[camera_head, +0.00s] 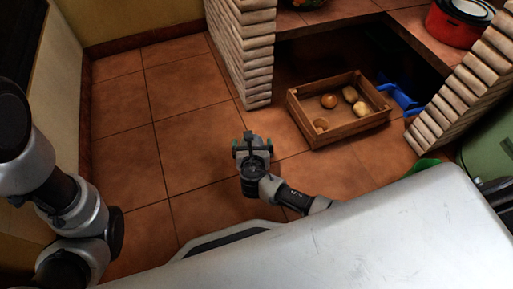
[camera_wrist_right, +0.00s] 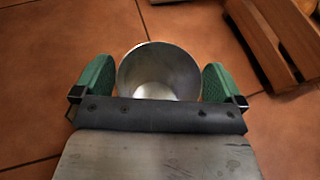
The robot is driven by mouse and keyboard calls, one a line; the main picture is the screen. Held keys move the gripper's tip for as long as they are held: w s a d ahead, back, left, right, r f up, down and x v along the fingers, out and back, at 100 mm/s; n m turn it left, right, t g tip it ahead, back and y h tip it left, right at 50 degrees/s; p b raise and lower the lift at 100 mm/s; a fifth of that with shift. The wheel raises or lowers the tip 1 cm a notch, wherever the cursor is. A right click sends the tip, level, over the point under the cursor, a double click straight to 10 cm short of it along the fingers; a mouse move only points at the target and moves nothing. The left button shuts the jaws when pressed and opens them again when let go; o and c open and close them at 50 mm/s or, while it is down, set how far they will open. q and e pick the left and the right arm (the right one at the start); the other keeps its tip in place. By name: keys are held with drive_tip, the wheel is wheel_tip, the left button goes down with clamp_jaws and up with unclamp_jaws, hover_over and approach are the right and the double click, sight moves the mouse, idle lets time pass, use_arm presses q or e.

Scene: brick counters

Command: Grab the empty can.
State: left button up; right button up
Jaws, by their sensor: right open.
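The empty can (camera_wrist_right: 158,65) is a silvery, open-topped metal cylinder. In the right wrist view I look down into its bare inside. My right gripper (camera_head: 252,143) is open low over the tiled floor in the head view. Its two green fingers stand on either side of the can in the wrist view, with small gaps at both sides. The can's lower part is hidden behind the gripper's dark front edge. In the head view I cannot clearly separate the can from the gripper. My left arm shows at the left, but its gripper does not.
A wooden crate (camera_head: 347,136) with several round, potato-like items stands right of the gripper. A blue object (camera_head: 400,98) lies behind it. Brick pillars (camera_head: 243,50) flank the space under the counter (camera_head: 335,17). A red pot (camera_head: 458,22) stands on top. Floor at left is clear.

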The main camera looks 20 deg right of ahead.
drive_tip(key=c, duration=1)
drive_tip(key=shift+o, duration=0.2)
drive_tip(key=shift+r, duration=0.15)
